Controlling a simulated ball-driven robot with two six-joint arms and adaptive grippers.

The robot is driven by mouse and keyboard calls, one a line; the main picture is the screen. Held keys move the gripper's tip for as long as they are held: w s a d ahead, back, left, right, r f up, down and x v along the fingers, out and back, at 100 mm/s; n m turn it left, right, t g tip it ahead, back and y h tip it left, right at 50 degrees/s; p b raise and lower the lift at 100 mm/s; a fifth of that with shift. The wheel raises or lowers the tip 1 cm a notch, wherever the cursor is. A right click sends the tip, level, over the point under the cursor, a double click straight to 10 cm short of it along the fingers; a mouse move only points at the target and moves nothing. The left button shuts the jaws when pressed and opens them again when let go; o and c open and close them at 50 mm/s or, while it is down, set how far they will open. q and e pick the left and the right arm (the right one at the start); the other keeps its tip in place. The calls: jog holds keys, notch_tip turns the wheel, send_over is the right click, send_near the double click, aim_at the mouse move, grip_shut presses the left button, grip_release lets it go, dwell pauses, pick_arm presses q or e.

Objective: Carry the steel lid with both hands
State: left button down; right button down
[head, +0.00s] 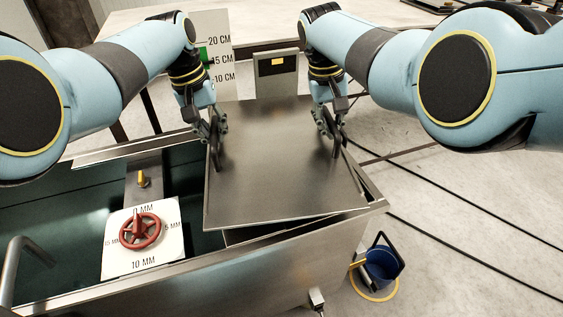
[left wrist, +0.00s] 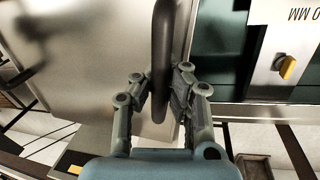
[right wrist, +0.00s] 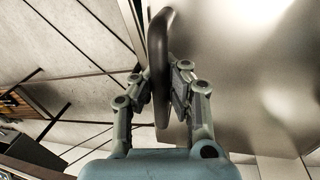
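The steel lid (head: 283,185) is a flat grey plate with two dark bar handles, over the right end of the open tank (head: 300,262). It sits askew to the rim, and its near edge looks slightly above the tank; I cannot tell whether it touches anywhere. My left gripper (head: 216,132) is shut on the left handle (left wrist: 161,60), its fingers on both sides of the bar. My right gripper (head: 328,128) is shut on the right handle (right wrist: 158,60) in the same way. The lid's plate also fills much of the right wrist view (right wrist: 260,70).
A red handwheel (head: 140,231) on a white millimetre dial (head: 145,262) stands at the tank's left. A centimetre scale board (head: 218,45) and a grey box (head: 277,75) stand behind. A blue bucket (head: 381,265) and cables lie on the floor at right.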

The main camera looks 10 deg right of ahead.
aim_at(219, 151)
dwell(0.4)
